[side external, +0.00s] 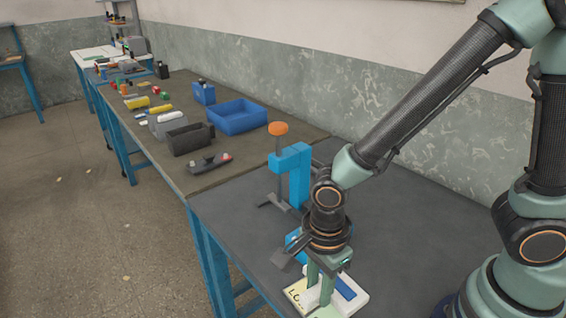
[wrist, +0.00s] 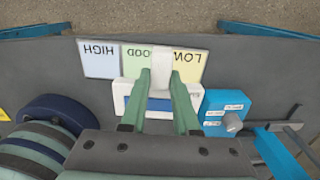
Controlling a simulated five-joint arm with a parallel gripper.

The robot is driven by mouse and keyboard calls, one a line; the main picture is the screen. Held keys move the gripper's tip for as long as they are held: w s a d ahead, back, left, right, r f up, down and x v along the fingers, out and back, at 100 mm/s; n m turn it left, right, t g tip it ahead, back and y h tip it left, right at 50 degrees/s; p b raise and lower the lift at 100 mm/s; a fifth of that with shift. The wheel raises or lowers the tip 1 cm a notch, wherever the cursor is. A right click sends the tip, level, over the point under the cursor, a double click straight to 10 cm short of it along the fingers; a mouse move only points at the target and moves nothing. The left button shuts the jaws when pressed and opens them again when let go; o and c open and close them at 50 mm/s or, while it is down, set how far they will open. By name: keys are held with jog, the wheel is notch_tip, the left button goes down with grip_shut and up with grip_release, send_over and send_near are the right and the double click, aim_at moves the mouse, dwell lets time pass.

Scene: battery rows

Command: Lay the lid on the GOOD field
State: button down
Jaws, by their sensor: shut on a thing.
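My gripper (wrist: 161,76) has its two green fingers closed on a small white piece (wrist: 162,60), which looks like the lid. The piece lies over the border between the green GOOD field (wrist: 133,58) and the yellow LOW field (wrist: 190,64); whether it touches them I cannot tell. The light blue HIGH field (wrist: 100,58) is left of GOOD. A white case with a blue strip (wrist: 160,103) sits below the fields, partly behind the fingers. In the side view my gripper (side external: 319,290) is low over the LOW card (side external: 296,291) and the case (side external: 350,294).
A blue box with a knob (wrist: 226,108) stands close to the right of the case in the wrist view. A blue stand with an orange top (side external: 292,160) rises behind my gripper. Bins, including a blue one (side external: 237,117), stand on the farther bench.

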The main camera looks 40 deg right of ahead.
aim_at(316, 314)
jog(key=shift+f, duration=2.45)
jog(key=shift+f, duration=0.15)
jog(key=c, duration=0.7)
grip_release()
jog(key=shift+o, duration=0.2)
